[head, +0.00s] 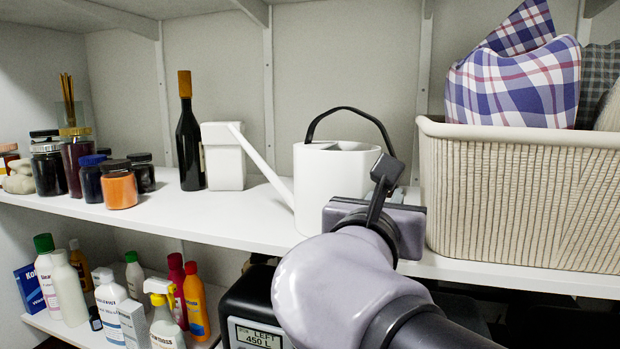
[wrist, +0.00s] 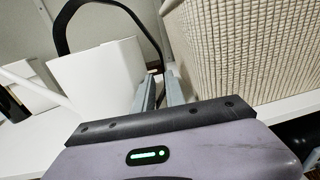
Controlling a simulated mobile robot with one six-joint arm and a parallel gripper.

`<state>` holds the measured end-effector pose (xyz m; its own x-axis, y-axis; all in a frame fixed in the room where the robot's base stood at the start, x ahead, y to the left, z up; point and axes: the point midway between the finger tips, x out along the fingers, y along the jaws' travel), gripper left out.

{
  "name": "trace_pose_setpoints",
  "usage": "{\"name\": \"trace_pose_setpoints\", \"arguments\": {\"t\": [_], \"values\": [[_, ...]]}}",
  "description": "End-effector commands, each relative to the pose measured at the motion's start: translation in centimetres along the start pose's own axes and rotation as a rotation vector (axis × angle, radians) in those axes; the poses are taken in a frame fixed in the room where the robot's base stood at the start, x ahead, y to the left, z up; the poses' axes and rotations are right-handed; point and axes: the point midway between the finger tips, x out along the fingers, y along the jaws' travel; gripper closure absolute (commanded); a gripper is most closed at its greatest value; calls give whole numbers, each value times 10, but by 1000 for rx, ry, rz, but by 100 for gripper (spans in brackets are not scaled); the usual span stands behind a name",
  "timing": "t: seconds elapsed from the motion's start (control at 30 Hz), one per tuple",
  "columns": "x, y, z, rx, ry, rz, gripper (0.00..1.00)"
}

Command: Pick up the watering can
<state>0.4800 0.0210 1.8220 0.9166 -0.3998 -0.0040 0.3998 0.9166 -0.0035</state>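The white watering can (head: 325,185) stands upright on the shelf, with a black hoop handle (head: 345,112) above it and a long spout pointing left. In the wrist view, the can (wrist: 95,75) is left of my fingers and its black handle (wrist: 100,8) arches above. My gripper (wrist: 160,85) is at the can's right side, between it and the wicker basket. Whether a finger touches the can is unclear.
The beige basket (head: 520,205) with a plaid cushion (head: 515,85) stands close on the right. A white container (head: 224,168), dark bottle (head: 189,140) and several jars (head: 119,188) stand left. Bare shelf (head: 215,215) lies in front. Bottles fill the lower shelf.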

Motion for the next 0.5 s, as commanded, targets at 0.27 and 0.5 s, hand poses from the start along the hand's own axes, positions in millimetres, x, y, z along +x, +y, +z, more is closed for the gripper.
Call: {"name": "trace_pose_setpoints", "arguments": {"t": [0.27,0.5], "values": [[49,-2,-2,-1,0,-2,85],[52,-2,-3,1,-1,0,85]]}}
